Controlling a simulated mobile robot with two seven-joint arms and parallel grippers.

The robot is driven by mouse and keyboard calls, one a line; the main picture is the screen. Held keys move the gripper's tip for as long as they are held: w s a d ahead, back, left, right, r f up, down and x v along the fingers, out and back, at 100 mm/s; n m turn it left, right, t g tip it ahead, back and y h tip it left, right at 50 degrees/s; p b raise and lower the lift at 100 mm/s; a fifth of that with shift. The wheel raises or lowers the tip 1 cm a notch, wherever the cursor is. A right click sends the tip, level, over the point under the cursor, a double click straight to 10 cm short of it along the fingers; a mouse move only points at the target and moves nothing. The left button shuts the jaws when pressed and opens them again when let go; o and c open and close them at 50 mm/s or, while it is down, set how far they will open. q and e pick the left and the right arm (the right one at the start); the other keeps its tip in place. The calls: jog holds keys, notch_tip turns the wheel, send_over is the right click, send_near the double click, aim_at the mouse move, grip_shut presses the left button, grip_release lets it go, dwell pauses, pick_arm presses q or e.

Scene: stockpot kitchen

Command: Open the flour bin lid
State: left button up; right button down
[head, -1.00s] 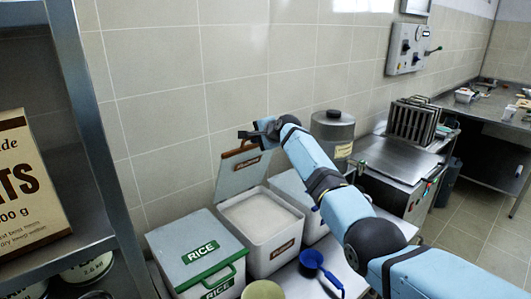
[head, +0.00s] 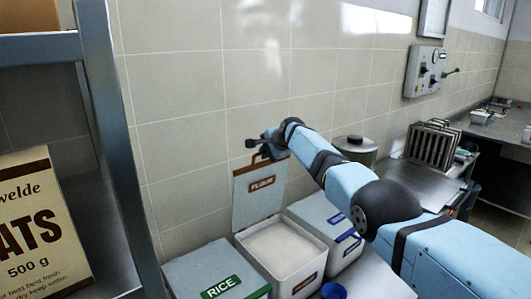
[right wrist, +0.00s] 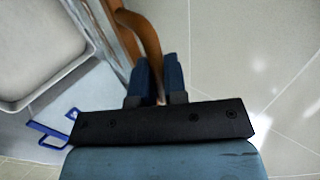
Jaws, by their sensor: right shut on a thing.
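The flour bin (head: 312,256) is open and holds a white powder. Its pale grey lid (head: 256,207), with a brown FLOUR label, stands raised, roughly upright, at the bin's back edge near the wall. My right gripper (head: 258,147) is at the lid's top edge. In the right wrist view its two blue fingers (right wrist: 158,72) are shut on the lid's brown handle (right wrist: 142,33), which runs up between them. The bin's pale rim (right wrist: 78,68) shows at the left of that view. My left gripper is not in view.
A closed rice bin (head: 190,270) with a green label stands left of the flour bin, and a blue-labelled bin (head: 318,212) right of it. A blue scoop (head: 334,291) is in front. A metal shelf post (head: 112,150) stands at left; the tiled wall (head: 200,120) is close behind.

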jog(key=shift+f, duration=0.15)
jog(key=c, duration=1.2)
grip_release()
jog(key=v, duration=1.3)
jog(key=shift+r+p, duration=0.3)
jog(key=shift+s+d, duration=0.15)
